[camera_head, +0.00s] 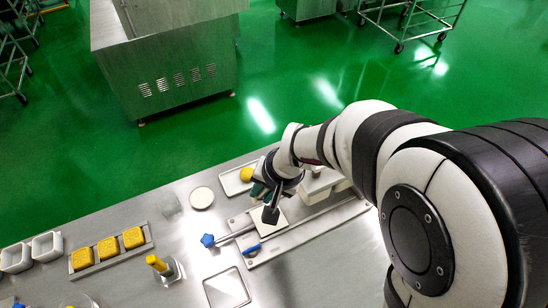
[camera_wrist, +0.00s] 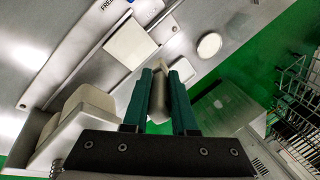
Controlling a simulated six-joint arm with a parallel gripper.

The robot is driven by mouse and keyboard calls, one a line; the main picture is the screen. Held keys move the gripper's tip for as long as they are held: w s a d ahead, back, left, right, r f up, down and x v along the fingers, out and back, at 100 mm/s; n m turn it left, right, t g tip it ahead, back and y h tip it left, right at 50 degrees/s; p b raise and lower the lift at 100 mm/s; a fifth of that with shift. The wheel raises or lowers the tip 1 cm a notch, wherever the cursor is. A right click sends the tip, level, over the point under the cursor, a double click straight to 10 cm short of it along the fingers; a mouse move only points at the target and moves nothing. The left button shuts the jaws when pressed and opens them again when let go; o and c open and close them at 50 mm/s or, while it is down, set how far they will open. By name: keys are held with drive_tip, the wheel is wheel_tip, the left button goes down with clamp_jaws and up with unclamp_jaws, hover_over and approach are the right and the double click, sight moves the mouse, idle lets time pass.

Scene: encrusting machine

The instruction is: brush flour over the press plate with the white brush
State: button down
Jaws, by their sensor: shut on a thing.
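The press plate (camera_head: 267,231) is a pale square on a long metal base in the middle of the bench; it also shows in the wrist view (camera_wrist: 130,43). My gripper (camera_head: 266,192) is above the plate's far side. In the wrist view its teal fingers (camera_wrist: 160,78) are shut on a pale, off-white piece, which I take to be the white brush (camera_wrist: 158,100). The brush's lower end lies near the plate's edge; I cannot tell whether it touches. In the head view the gripper mostly hides the brush.
Pale blocks (camera_head: 325,184) stand right of the plate. A blue knob (camera_head: 207,240) on a rod is to its left. A round white dish (camera_head: 202,198), a tray with a yellow ball (camera_head: 246,174), yellow pieces (camera_head: 107,248) and a yellow-topped holder (camera_head: 156,264) are nearby.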

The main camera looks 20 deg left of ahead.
drive_tip(key=shift+r, duration=1.25)
